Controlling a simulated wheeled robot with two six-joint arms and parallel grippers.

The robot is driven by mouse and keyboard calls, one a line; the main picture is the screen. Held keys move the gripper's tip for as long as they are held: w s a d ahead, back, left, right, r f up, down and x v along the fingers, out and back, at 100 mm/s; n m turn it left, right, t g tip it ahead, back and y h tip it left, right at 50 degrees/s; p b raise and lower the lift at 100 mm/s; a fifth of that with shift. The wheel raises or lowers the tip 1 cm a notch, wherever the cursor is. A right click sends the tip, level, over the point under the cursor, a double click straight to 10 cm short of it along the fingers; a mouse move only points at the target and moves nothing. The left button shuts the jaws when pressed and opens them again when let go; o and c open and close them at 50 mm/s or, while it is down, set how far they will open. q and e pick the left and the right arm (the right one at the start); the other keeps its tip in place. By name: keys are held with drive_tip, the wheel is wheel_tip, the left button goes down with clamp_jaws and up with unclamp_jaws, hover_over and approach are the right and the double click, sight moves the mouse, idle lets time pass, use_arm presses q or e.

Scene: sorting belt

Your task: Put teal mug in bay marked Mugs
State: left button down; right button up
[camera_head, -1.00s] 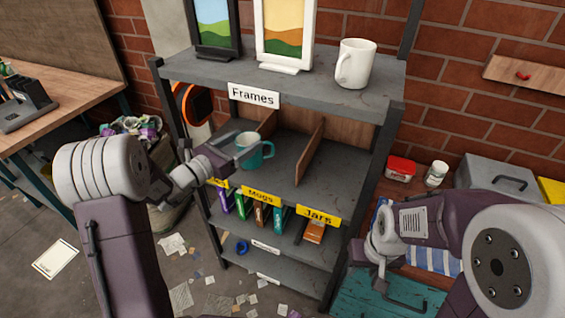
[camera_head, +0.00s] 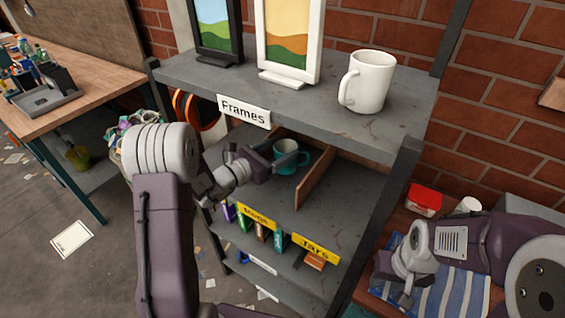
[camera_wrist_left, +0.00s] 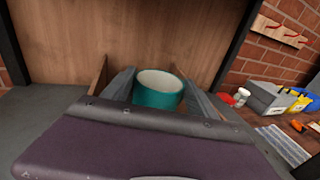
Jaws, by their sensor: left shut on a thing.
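The teal mug (camera_head: 289,160) is inside the middle shelf's bay above the yellow Mugs label (camera_head: 256,215), left of a wooden divider (camera_head: 316,182). Its handle points right in the head view. My left gripper (camera_head: 280,152) is shut on the mug. In the left wrist view the mug (camera_wrist_left: 158,90) stands upright between the two fingers, with a wooden divider on either side. I cannot tell whether its base touches the shelf. My right gripper (camera_head: 408,288) is low at the right, over the side table; its jaws are too small to read.
The upper shelf (camera_head: 330,105), marked Frames, overhangs the bay and carries two picture frames and a white mug (camera_head: 367,82). The Jars bay (camera_head: 350,205), right of the divider, looks empty. A red-lidded container (camera_head: 424,200) and striped cloth (camera_head: 450,290) are on the side table.

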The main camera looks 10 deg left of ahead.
use_arm(q)
drive_tip(key=f, duration=0.3)
drive_tip(key=shift+s+f+b, duration=0.2)
drive_tip(key=shift+b, duration=0.1)
use_arm(e)
drive_tip(key=shift+s+f, duration=0.2)
use_arm(q)
drive_tip(key=shift+w+f, duration=0.15)
drive_tip(key=shift+f, duration=0.1)
use_arm(e)
drive_tip(key=shift+w, duration=0.15)
drive_tip(key=shift+f, duration=0.1)
use_arm(q)
drive_tip(key=shift+f, duration=0.15)
use_arm(e)
drive_tip(key=shift+f, duration=0.15)
use_arm(q)
drive_tip(key=c, duration=0.5)
unclamp_jaws()
